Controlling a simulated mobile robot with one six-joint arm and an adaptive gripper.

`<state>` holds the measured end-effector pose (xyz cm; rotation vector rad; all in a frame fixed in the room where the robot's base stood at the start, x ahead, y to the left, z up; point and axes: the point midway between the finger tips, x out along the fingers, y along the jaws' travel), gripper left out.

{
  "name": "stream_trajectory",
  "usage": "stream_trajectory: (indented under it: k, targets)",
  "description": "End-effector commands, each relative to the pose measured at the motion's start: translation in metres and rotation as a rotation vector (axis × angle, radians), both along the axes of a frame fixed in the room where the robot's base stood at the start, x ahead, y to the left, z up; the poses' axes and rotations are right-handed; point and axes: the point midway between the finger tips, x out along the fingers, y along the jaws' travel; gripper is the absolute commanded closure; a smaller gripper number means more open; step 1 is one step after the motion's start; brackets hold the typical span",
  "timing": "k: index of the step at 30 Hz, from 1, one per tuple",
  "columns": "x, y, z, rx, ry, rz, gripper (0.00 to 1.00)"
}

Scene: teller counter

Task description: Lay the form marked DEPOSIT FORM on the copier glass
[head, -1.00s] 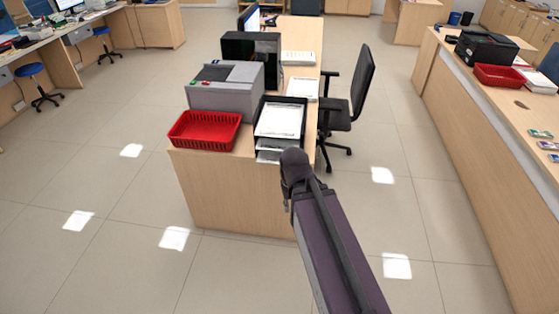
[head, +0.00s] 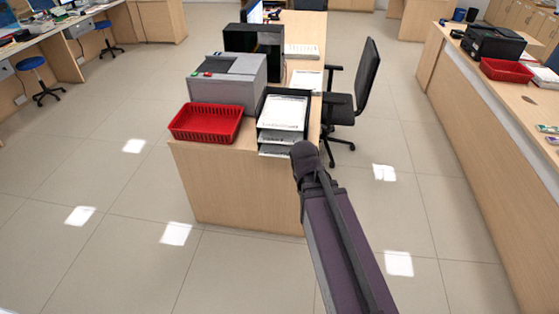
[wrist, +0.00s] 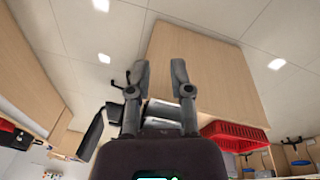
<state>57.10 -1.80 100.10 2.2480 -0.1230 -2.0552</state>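White printed sheets (head: 283,113) lie in a black tiered paper tray (head: 259,128) at the near right corner of the desk. More sheets show in its lower tiers. No title is legible, so I cannot tell which is the DEPOSIT FORM. A grey box-shaped machine (head: 226,82) with a dark panel on top stands left of the tray. I cannot make out a copier glass on it. My gripper (wrist: 161,78) is open and empty in the wrist view, its two fingers apart, with the tray's papers (wrist: 165,111) behind them. The fingers are hidden in the head view.
A red basket (head: 206,122) sits at the desk's near left corner. A black box-shaped device (head: 255,42) stands behind the grey machine. A black office chair (head: 358,95) is right of the desk. A counter at right holds a black printer (head: 492,42). Nearby floor is clear.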

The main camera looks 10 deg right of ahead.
Motion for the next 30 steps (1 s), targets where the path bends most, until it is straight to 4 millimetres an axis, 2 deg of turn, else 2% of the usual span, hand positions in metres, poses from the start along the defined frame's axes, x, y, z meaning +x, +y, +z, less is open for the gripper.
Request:
stream_trajectory:
  k: [1,9,21,30]
  targets:
    - [0.011,-0.004,-0.018,-0.028,-0.022,0.006,0.73]
    - [0.06,-0.026,-0.06,-0.206,-0.151,0.05,0.73]
    - [0.134,-0.048,-0.107,-0.464,-0.338,0.161,0.73]
    - [0.187,-0.052,-0.135,-0.651,-0.47,0.273,0.73]
